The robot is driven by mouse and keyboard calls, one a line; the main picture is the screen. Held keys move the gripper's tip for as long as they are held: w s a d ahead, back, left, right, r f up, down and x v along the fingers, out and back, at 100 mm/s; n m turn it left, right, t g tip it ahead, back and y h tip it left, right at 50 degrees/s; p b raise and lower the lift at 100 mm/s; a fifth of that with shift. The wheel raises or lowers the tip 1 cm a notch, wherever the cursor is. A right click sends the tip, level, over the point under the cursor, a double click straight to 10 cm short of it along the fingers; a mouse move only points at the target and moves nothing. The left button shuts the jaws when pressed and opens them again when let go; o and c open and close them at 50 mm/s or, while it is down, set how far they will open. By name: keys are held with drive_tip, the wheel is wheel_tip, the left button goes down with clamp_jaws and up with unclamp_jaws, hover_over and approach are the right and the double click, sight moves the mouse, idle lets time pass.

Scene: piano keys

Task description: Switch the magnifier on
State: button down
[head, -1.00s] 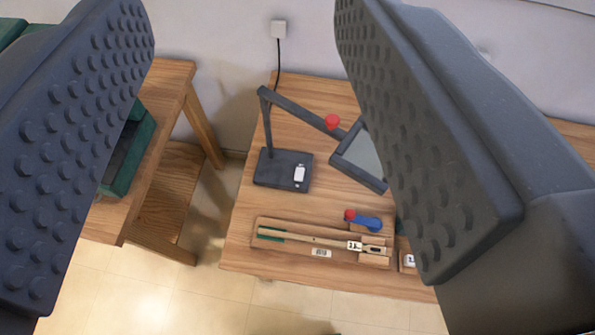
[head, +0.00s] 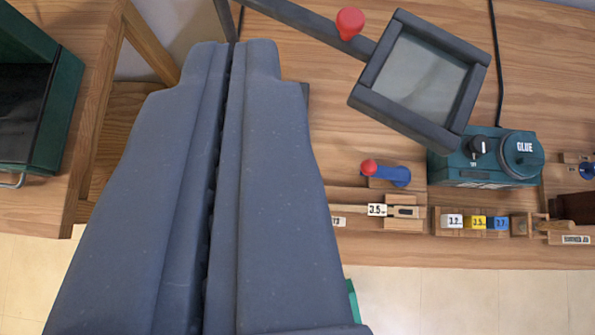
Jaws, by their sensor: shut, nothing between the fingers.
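The magnifier (head: 418,76) is a square lens in a dark frame on a dark jointed arm, with a red knob (head: 350,22) on the arm. It stands over the wooden table at the upper right of the head view. Its base is almost wholly hidden behind my gripper; only a thin dark edge shows at the gripper's right side. The white switch on the base is hidden. My gripper (head: 234,50) is shut and empty, its fingertips over the area of the base. I cannot tell whether the fingertips touch the base or switch.
On the table (head: 540,60) stand a green glue pot (head: 487,160), a blue tool with a red end (head: 388,174), a wooden tray (head: 405,222) and several small labelled blocks (head: 476,222). A second table (head: 100,130) with a green box (head: 45,90) stands left, beyond a gap.

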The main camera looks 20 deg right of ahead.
drive_tip(key=w+d+f+g+b, duration=0.1)
drive_tip(key=w+f+g+b, duration=0.1)
drive_tip(key=f, duration=1.1)
drive_tip(key=w+d+f+m+g+b, duration=0.1)
drive_tip(key=w+f+g+b, duration=0.1)
drive_tip(key=f, duration=1.2)
drive_tip(key=shift+w+m+g+h+b, duration=0.35)
drive_tip(key=shift+w+b, duration=0.2)
drive_tip(key=shift+b, duration=0.4)
drive_tip(key=b+x, duration=0.3)
drive_tip(key=x, duration=1.7)
drive_tip(key=shift+d, duration=0.1)
drive_tip(key=shift+s+f+b, duration=0.15)
drive_tip(key=shift+f+b, duration=0.2)
drive_tip(key=shift+b, duration=0.2)
drive_tip(key=shift+r, duration=0.25)
